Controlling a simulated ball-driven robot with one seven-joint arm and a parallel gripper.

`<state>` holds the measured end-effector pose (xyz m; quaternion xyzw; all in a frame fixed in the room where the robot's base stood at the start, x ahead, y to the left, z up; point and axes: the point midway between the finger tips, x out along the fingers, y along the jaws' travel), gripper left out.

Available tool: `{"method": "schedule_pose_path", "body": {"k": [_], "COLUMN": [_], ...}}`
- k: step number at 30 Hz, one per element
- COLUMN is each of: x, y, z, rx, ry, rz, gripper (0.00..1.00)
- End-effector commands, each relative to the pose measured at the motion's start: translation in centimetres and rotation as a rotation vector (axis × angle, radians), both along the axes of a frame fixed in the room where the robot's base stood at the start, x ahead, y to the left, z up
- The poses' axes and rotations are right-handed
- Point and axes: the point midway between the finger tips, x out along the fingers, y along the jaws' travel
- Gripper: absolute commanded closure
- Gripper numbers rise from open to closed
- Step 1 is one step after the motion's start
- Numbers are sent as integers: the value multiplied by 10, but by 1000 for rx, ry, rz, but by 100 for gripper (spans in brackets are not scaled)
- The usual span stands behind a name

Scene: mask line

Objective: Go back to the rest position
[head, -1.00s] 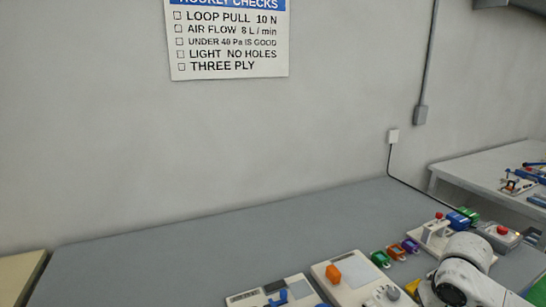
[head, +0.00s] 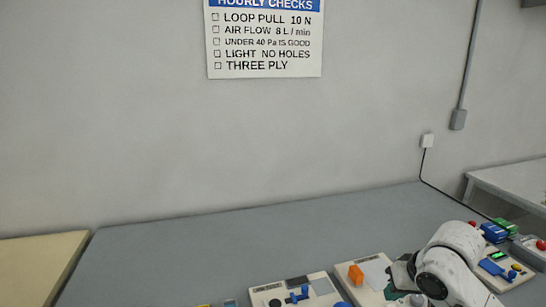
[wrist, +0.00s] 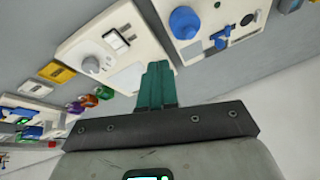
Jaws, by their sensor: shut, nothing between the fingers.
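My gripper shows in the wrist view as two teal fingers (wrist: 158,86) pressed together, with nothing between them. They point towards the bench-top devices, near a white device with a grey knob (wrist: 92,64) and another with a blue knob (wrist: 185,22). I cannot tell the height of the fingertips above them. In the head view my white arm reaches in at the lower right. A piece of teal of my gripper (head: 394,291) shows beside it, and the rest of the gripper is mostly hidden.
A white device with a blue lever (head: 322,286) and one with an orange block (head: 356,274) stand at the bench's front. A device with a green display (head: 497,255) is right of my arm. Small coloured parts (wrist: 88,101) lie nearby. The grey bench (head: 200,250) is clear at left.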

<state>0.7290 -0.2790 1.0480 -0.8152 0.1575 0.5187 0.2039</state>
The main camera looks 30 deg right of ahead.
Motion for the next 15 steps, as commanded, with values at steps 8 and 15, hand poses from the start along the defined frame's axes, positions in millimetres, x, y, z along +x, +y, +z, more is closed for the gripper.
{"method": "schedule_pose_path", "body": {"k": [8, 15], "x": [65, 64], "y": [101, 173], "z": [23, -1], "rx": [73, 139], "ry": [-197, -235], "rz": [153, 218], "gripper": [100, 100]}}
